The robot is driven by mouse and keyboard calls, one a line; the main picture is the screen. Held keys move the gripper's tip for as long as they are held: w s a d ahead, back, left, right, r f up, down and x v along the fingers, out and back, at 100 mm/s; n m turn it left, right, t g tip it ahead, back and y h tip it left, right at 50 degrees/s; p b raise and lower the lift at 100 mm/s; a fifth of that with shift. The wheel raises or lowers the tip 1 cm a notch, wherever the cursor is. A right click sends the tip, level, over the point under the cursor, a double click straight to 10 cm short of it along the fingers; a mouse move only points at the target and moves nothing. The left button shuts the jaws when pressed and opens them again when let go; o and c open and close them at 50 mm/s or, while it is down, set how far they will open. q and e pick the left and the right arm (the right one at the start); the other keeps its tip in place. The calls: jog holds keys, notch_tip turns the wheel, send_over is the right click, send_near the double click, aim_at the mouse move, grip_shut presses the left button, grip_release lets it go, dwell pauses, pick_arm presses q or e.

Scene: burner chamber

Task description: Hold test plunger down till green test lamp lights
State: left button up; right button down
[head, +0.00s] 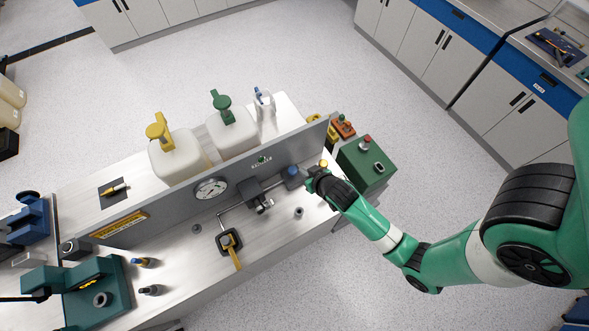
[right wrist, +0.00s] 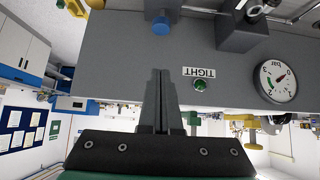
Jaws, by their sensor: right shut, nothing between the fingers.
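My right gripper (head: 312,176) is shut and empty at the right end of the grey panel (head: 150,211). In the right wrist view, which is upside down, its closed fingers (right wrist: 160,78) point toward the panel's face. A blue-capped knob (head: 293,171), perhaps the test plunger, is just left of the gripper; it also shows in the right wrist view (right wrist: 161,23), apart from the fingertips. The small green lamp (right wrist: 200,85) sits beside a TIGHT label (right wrist: 199,72). I cannot tell for sure whether it is lit. My left gripper is not in view.
A round dial gauge (head: 211,188) is on the panel. White jugs (head: 176,158) stand behind the panel. A green box (head: 366,165) with a red button is right of my gripper.

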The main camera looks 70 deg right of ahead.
aim_at(291, 168)
jog(key=b+x, duration=0.5)
jog(key=x, duration=0.5)
notch_tip(291, 168, down, 3)
jog(key=shift+a+r, duration=0.1)
jog(key=shift+r, duration=0.15)
jog(key=shift+f, duration=0.6)
